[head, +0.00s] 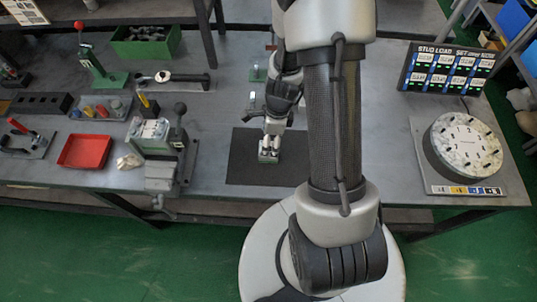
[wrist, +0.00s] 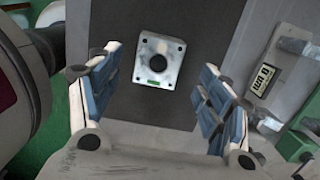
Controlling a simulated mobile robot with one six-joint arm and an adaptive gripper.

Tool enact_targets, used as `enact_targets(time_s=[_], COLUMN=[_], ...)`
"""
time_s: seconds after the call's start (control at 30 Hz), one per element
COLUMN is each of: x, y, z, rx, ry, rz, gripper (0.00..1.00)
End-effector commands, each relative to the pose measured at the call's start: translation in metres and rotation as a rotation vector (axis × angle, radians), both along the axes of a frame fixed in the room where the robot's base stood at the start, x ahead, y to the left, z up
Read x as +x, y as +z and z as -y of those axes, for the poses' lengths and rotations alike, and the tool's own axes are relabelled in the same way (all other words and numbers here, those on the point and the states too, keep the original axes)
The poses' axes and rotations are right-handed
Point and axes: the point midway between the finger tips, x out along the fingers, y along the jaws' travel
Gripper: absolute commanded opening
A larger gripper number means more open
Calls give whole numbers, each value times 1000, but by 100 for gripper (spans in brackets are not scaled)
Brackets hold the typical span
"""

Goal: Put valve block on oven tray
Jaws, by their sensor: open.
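The valve block (wrist: 141,72) is a silver square plate with a round central hole, small corner holes and a green mark. In the wrist view it lies on a dark mat (wrist: 190,30), between and beyond my fingertips. In the head view a small silver shape (head: 269,154), likely the block, shows on the dark mat (head: 240,165) just below my gripper (head: 272,130). My gripper is open in the wrist view (wrist: 159,62), one finger each side of the block, with gaps and no visible contact. I cannot identify an oven tray for certain.
A shallow red tray (head: 84,151) and a grey vise-like machine (head: 160,145) stand left on the bench. A round numbered fixture (head: 464,145) and a stud load sign (head: 447,68) are at right. The bench right of my arm (head: 388,150) is clear.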

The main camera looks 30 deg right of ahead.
Motion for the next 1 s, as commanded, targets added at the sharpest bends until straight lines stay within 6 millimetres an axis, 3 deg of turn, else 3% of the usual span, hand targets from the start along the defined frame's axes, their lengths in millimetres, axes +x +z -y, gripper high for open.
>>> enact_targets(time_s=[0.03,0.33,0.63,0.9,1.0], x=[0,1,0,1,1], y=[-9,-24,-65,-65,-65], z=[-1,-1,-4,-4,-4], rx=[0,-1,0,-2,-2], ry=[2,2,1,2,2], rz=[-1,1,-1,0,0], gripper=[72,72,72,72,65])
